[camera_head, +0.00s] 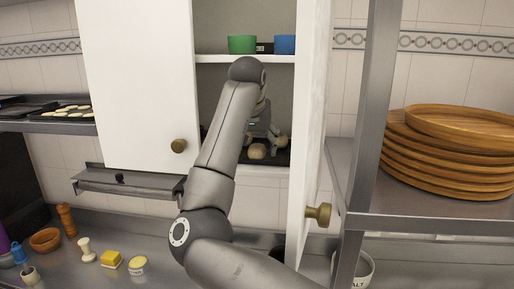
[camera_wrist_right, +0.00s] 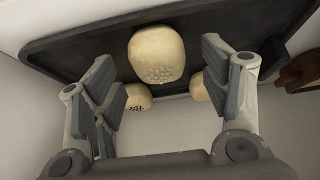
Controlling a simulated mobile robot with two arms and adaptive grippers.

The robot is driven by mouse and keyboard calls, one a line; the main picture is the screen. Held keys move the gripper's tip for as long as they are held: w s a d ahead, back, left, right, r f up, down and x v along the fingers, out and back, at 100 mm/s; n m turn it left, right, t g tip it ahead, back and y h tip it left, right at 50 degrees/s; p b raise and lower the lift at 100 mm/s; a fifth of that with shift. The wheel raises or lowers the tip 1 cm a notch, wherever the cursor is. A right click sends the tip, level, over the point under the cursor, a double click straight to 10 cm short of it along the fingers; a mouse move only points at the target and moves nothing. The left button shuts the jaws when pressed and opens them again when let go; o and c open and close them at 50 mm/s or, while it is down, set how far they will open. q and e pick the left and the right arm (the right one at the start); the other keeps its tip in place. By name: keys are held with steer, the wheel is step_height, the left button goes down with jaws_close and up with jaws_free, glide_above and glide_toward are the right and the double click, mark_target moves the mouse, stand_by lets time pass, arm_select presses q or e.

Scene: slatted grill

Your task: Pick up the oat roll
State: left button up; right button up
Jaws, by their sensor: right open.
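In the right wrist view, a pale round roll (camera_wrist_right: 157,48) with small specks on one end sits on a dark tray (camera_wrist_right: 95,45). A second roll (camera_wrist_right: 138,101) with black specks and a third, partly hidden roll (camera_wrist_right: 198,90) are near it. I cannot tell for sure which is the oat roll. My right gripper (camera_wrist_right: 159,68) is open and empty, its fingers on either side of the middle roll with gaps. In the head view my right gripper (camera_head: 264,128) is inside the open cabinet, close to the rolls (camera_head: 257,151) on the lower shelf. My left gripper is not in view.
The cabinet's white doors (camera_head: 138,70) (camera_head: 312,110) stand on either side of my arm. A shelf with a green bowl (camera_head: 242,44) and a blue bowl (camera_head: 285,44) lies above. Stacked wooden plates (camera_head: 450,165) stand at right. Small items line the counter at lower left.

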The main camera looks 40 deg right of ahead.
steer(key=c, duration=1.1)
steer(key=shift+r, duration=0.15)
